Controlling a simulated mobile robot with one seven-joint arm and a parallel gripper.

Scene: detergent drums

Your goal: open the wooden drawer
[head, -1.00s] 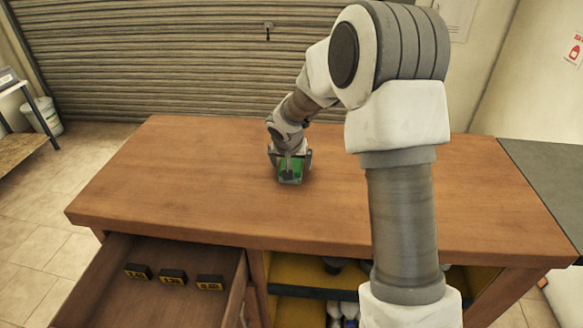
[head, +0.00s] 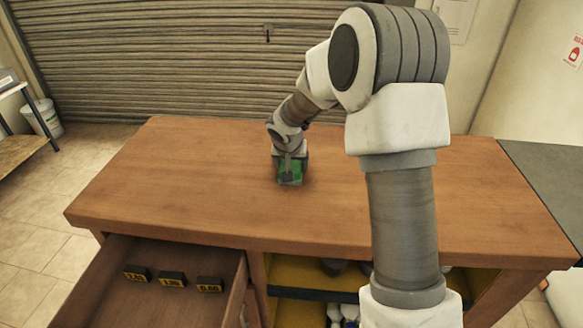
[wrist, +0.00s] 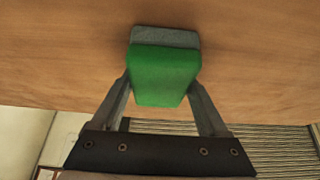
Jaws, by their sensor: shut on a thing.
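The wooden drawer (head: 165,300) stands pulled out at the lower left of the head view, below the tabletop. It holds a row of 3 small black blocks (head: 172,279) with yellow number labels. My gripper (head: 290,172) is over the middle of the table, away from the drawer. Its fingers are shut on a green and grey block (wrist: 165,75), one finger on each side, as the wrist view shows. I cannot tell whether the block touches the tabletop.
The wooden table (head: 190,190) is clear around my gripper. A yellow-lined open compartment (head: 290,275) with dark and white items is right of the drawer. A grey surface (head: 550,175) adjoins at right. A white bucket (head: 42,117) stands at far left.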

